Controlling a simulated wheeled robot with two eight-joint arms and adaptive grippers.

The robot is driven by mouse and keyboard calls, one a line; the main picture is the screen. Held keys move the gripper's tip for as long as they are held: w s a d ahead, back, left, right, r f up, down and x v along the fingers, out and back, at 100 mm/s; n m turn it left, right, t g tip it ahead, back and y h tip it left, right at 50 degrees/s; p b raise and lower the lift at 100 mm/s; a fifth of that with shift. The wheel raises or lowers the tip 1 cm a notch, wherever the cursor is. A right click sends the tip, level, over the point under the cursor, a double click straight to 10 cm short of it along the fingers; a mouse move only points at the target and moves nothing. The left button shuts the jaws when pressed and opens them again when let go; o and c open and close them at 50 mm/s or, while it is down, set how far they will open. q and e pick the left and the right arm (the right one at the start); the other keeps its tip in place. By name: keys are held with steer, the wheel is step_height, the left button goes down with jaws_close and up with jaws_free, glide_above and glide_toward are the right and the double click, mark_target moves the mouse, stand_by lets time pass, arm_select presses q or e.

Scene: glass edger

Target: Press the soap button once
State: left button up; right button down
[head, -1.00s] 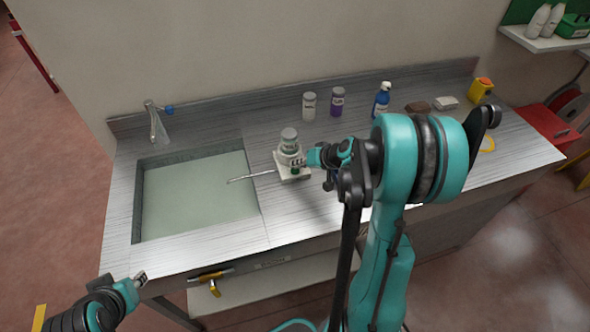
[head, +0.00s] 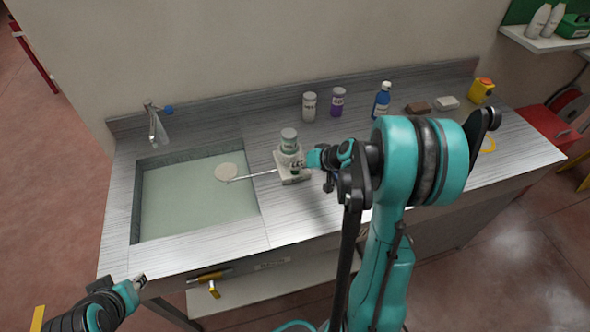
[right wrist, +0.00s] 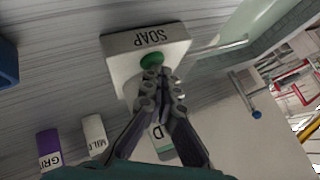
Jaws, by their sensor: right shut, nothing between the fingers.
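The soap dispenser (head: 283,163) is a white block on the counter with a thin spout reaching left over the sink. In the right wrist view its face reads SOAP (right wrist: 147,39), with a green button (right wrist: 151,61) below the lettering. My right gripper (head: 300,163) is shut and empty at the dispenser. In the wrist view its fingertips (right wrist: 166,82) are right by the button; I cannot tell whether they touch it. A pale round patch (head: 228,172) shows in the sink at the spout's end. My left gripper (head: 140,281) is at the lower left, away from the counter; its jaws are unclear.
The sink (head: 165,205) is left of the dispenser, with a tap (head: 157,128) behind. A green-labelled jar (head: 289,138) is close behind my right gripper. A white jar (head: 309,105), a purple jar (head: 337,103) and a blue spray bottle (head: 381,101) stand along the back.

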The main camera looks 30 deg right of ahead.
mark_target(297, 172)
steer(key=shift+r+p, duration=0.55)
steer(key=shift+r, duration=0.25)
steer(key=shift+r, duration=0.15)
step_height(297, 172, up, 5)
steer(key=p, duration=0.4)
stand_by(0.5)
steer(key=shift+a, duration=0.1)
steer(key=s+a+r+n+h+b, duration=0.1)
steer(key=s+a+n+b, duration=0.1)
steer(key=s+a, duration=0.5)
steer(key=s+a+r+n+g+h+b, duration=0.1)
steer(key=s+a+r+n+h+b, duration=0.1)
steer(key=s+a, duration=0.6)
steer(key=s+b, duration=0.1)
steer(key=s, duration=0.2)
steer(key=shift+a+n+b, duration=0.3)
